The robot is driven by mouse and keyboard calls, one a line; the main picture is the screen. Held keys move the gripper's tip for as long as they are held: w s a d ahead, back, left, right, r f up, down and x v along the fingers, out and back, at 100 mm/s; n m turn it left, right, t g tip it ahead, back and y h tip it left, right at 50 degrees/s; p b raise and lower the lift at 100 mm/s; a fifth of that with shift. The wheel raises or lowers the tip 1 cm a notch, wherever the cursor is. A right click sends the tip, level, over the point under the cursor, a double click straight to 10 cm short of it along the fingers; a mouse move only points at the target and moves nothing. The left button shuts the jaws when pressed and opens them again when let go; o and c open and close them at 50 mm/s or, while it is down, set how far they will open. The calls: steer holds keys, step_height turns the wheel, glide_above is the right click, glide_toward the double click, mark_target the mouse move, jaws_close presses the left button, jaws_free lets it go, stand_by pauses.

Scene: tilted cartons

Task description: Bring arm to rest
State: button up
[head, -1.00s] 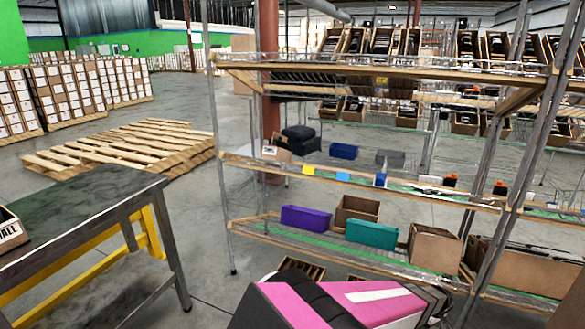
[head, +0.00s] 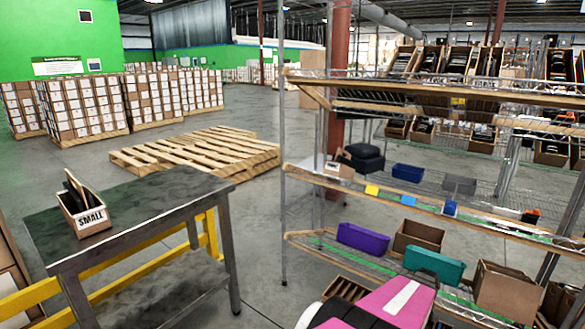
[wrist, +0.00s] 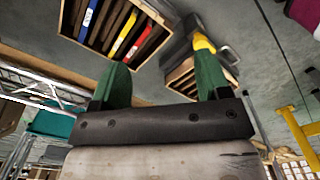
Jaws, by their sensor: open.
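My gripper (wrist: 162,88) shows in the wrist view with its two green fingers wide apart and nothing between them. It is open. In that view an open wooden carton (wrist: 112,30) with blue, yellow and red items lies beyond the left finger. A second carton (wrist: 188,78) with dark items and a yellow piece is beyond the right finger. In the head view, my pink and black arm (head: 385,305) is at the bottom right, low before the rack. The gripper itself cannot be made out there.
A wire rack (head: 285,180) on the right holds a purple bin (head: 362,239), a teal bin (head: 434,265) and cardboard boxes. A metal table (head: 150,215) on the left bears a carton marked SMALL (head: 92,222). A pallet (head: 190,152) lies behind. Floor shows between table and rack.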

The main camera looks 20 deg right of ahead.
steer(key=w+a+r, duration=0.4)
steer(key=w+a, duration=0.2)
steer(key=a, duration=0.3)
steer(key=w+a+r, duration=0.3)
steer(key=w+a, duration=0.2)
steer(key=a, duration=0.4)
steer(key=w+a+r, duration=0.4)
steer(key=w+a, duration=0.2)
steer(key=a, duration=0.3)
steer(key=a+r, duration=0.4)
steer(key=a, duration=0.9)
steer(key=a+r+n, duration=0.1)
steer(key=a+r, duration=0.3)
steer(key=a, duration=1)
steer(key=shift+w+a, duration=0.3)
